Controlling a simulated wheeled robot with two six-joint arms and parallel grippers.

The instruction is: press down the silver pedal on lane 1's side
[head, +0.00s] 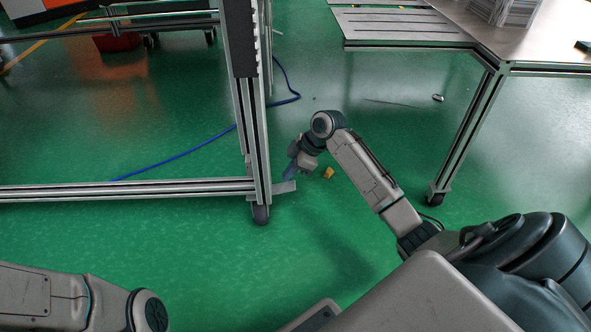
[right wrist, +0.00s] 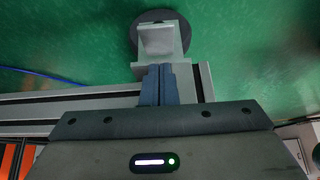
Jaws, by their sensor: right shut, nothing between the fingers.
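The silver pedal (head: 286,187) sticks out low at the foot of the upright aluminium post, beside a dark caster wheel (head: 260,213). In the right wrist view the silver pedal (right wrist: 157,40) lies just beyond my fingertips, with the round caster behind it. My right gripper (head: 291,173) points down at the pedal from above. Its two blue-grey fingers (right wrist: 158,68) are shut together with nothing between them. The fingertips overlap the pedal bracket's near edge in the picture; I cannot tell whether they touch. My left gripper is out of view; only a left arm link shows.
An aluminium bottom rail (head: 130,190) runs left from the post (head: 250,110). A blue cable (head: 180,157) lies on the green floor behind it. A table with a metal leg (head: 467,135) stands at the right. A small yellow thing (head: 328,173) is near my gripper.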

